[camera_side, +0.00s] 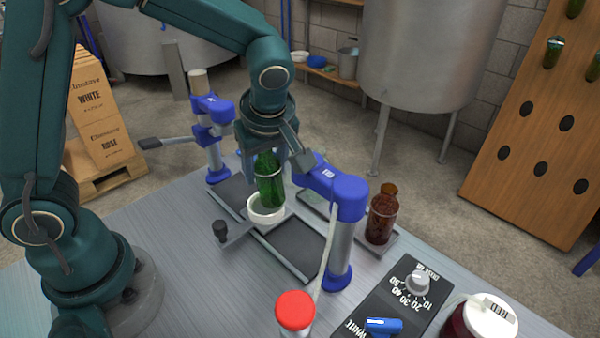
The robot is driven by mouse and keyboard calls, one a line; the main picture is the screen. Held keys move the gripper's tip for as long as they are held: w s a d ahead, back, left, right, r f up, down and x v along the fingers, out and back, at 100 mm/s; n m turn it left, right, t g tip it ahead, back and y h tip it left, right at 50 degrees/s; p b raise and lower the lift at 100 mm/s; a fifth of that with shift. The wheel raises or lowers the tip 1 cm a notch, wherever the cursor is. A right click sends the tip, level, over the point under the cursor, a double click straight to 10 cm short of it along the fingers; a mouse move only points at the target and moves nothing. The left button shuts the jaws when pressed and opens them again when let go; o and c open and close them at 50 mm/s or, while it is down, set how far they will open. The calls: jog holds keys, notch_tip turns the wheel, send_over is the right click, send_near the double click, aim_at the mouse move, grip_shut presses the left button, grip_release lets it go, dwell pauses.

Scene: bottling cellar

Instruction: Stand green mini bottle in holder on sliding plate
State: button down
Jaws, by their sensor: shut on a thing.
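The green mini bottle (269,186) is upright below my gripper (273,152). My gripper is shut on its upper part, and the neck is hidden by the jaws. The bottle's lower end is at the white round holder (266,215), whose front wall hides the base. I cannot tell whether the base rests on the holder's floor. The holder is on the sliding plate (297,247), a dark plate in a metal frame between two blue-and-grey posts. A dark knob handle (221,231) sticks out at the plate's left.
A blue-topped post (346,200) stands close right of my gripper. A brown bottle (382,215) stands on a small tray to the right. A red cap (295,310), a dial panel (400,300) and a white-lidded jar (489,318) are at the front. The left bench is clear.

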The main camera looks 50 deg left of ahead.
aim_at(259, 182)
jog(key=shift+s+a+f+g, duration=0.1)
jog(key=shift+s+f+g, duration=0.2)
jog(key=shift+f, duration=0.4)
jog(key=shift+s+a+f+g, duration=0.1)
jog(key=shift+s+f, duration=0.25)
jog(key=shift+f, duration=0.3)
grip_release()
jog(key=shift+r, duration=3.1)
